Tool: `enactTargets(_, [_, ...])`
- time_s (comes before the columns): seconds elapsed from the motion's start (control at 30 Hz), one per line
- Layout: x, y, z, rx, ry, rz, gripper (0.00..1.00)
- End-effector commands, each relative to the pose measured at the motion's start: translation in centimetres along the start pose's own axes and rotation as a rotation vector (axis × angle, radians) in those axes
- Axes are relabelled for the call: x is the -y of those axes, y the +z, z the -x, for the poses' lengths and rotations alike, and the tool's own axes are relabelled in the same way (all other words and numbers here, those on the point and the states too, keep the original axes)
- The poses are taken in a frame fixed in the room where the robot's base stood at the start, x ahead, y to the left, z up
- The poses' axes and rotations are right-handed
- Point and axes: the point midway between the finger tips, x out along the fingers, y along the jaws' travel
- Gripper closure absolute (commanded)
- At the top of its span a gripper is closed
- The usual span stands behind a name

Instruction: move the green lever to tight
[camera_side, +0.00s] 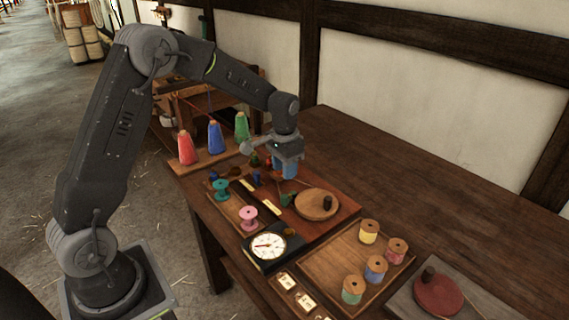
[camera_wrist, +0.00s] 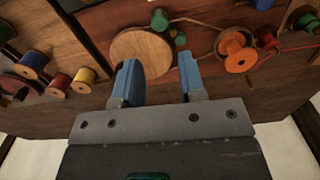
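My gripper (camera_side: 284,170) hangs above the far side of the reddish board (camera_side: 345,208). In the wrist view its two blue fingers (camera_wrist: 158,78) are spread apart with nothing held between them. A small green piece (camera_side: 287,199) sits on the board beside the round wooden disc (camera_side: 312,207); green pieces also show by the disc in the wrist view (camera_wrist: 180,40), beyond the fingertips. Another green knob (camera_side: 255,160) is farther back, left of my gripper. I cannot tell which green piece is the lever. Its setting and any "tight" mark are not readable.
A white dial (camera_side: 268,246) is at the board's front. A pink spool (camera_side: 249,217) and a teal spool (camera_side: 221,188) stand to the left. A wooden tray (camera_side: 330,262) holds several spools. Coloured cones (camera_side: 215,138) stand behind. The table's right rear (camera_side: 420,180) is clear.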

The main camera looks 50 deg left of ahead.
Motion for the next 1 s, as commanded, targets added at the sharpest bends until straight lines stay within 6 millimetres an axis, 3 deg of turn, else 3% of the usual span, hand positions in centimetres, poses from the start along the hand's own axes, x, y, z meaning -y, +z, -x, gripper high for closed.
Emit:
enactTargets(0.6, [-0.1,0.1,-8.3,0.003,0.001,0.0,0.63])
enactTargets(1.0, [0.0,0.1,-10.0,0.0,0.0,0.0,0.63])
